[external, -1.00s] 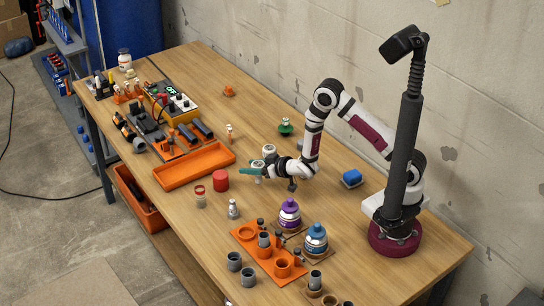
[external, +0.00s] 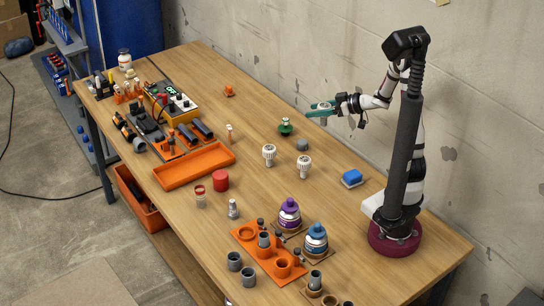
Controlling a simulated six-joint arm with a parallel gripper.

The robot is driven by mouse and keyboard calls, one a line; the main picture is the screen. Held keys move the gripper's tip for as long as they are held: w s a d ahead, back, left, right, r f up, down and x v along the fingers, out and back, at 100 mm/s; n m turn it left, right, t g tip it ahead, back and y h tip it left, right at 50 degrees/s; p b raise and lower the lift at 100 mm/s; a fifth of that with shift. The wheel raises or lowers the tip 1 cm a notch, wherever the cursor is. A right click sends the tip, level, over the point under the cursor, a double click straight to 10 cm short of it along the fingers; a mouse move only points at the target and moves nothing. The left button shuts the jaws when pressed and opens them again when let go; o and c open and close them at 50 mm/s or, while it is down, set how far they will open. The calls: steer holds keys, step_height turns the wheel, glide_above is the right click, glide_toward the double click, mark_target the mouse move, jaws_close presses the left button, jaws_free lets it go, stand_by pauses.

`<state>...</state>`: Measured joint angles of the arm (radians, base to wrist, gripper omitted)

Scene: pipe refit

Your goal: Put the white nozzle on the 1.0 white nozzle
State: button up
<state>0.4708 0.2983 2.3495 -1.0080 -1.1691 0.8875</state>
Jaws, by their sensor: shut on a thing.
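Two white nozzles stand upright on the table's middle: one white nozzle (external: 269,154) at the left and another white nozzle (external: 304,166) at the right. Any size marking on them is too small to read, so I cannot tell which is the 1.0 one. My gripper (external: 321,110), with teal fingers, is raised above the far side of the table, behind and to the right of both nozzles. It is shut on a small white piece that looks like a nozzle, partly hidden by the fingers.
A grey cylinder (external: 302,145) and a green-based piece (external: 285,127) stand near the nozzles. A blue block (external: 352,178) lies to the right. Purple (external: 290,214) and blue (external: 316,238) jars, an orange holder (external: 244,232), a red cylinder (external: 221,180) and an orange tray (external: 190,170) stand nearer.

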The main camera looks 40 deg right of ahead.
steer(key=shift+n+y, duration=0.3)
steer(key=shift+y, duration=0.1)
steer(key=s+d, duration=0.3)
steer(key=shift+s+d+r, duration=0.1)
steer(key=shift+s, duration=0.1)
steer(key=w+a+f, duration=0.4)
steer(key=a+f, duration=0.6)
steer(key=f, duration=0.1)
steer(key=shift+a, duration=0.2)
steer(key=shift+f, duration=0.2)
steer(key=o, duration=1.3)
steer(key=shift+r, duration=0.1)
